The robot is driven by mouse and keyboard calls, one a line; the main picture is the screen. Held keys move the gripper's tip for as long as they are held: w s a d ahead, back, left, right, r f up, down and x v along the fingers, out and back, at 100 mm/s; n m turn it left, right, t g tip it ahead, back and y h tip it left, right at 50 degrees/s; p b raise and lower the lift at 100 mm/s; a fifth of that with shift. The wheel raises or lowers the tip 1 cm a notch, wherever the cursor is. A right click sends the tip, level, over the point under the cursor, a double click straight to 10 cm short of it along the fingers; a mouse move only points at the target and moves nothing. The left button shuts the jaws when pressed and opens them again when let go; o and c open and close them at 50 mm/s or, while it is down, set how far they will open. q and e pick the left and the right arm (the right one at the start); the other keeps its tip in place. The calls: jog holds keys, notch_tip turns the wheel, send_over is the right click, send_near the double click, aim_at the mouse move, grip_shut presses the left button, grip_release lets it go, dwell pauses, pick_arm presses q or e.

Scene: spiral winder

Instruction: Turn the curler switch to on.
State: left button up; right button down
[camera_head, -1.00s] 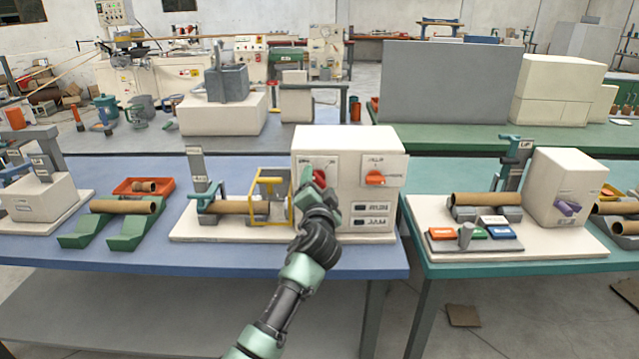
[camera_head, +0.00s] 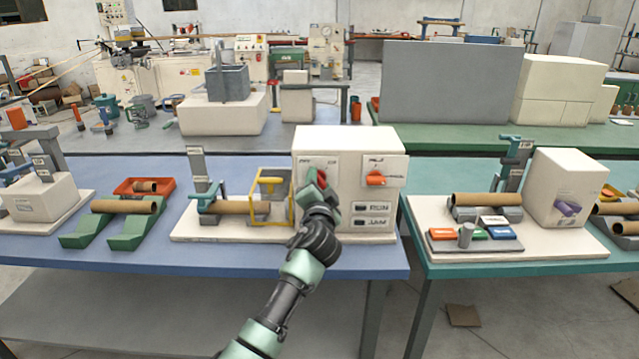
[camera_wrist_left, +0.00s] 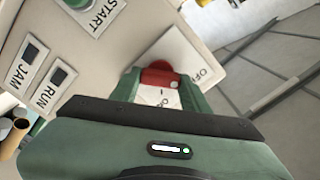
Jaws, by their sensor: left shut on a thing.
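A cream control box (camera_head: 345,145) stands on the blue table. Its left front panel carries a red rotary switch (camera_head: 322,176), which also shows in the left wrist view (camera_wrist_left: 158,76) on a white plate (camera_wrist_left: 188,52) with lettering at two positions. My left gripper (camera_head: 314,183) reaches up from the front and is shut on the red switch. In the left wrist view its two green fingers stand on either side of the knob. The fingers partly hide the switch and its plate in the head view. My right gripper is not in view.
An orange switch (camera_head: 376,180) is on the box's right panel, above the RUN and JAM plates (camera_head: 372,215). A yellow frame (camera_head: 270,195) and a cardboard tube (camera_head: 232,207) stand close left of the box. A teal table (camera_head: 560,265) adjoins on the right.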

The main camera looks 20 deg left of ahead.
pick_arm(q)
jog(key=m+p, duration=0.2)
jog(key=m, duration=0.1)
jog(key=shift+m, duration=0.4)
jog(key=m+p, duration=0.2)
jog(key=m, duration=0.2)
jog(key=shift+m, duration=0.3)
jog(key=m+p, duration=0.3)
jog(key=m, duration=0.2)
jog(key=shift+f+m+p, duration=0.15)
jog(key=shift+m+p, duration=0.35)
jog(key=shift+m, duration=0.4)
jog(key=o, duration=1.4)
jog(key=shift+c, duration=0.2)
jog(key=v, duration=0.8)
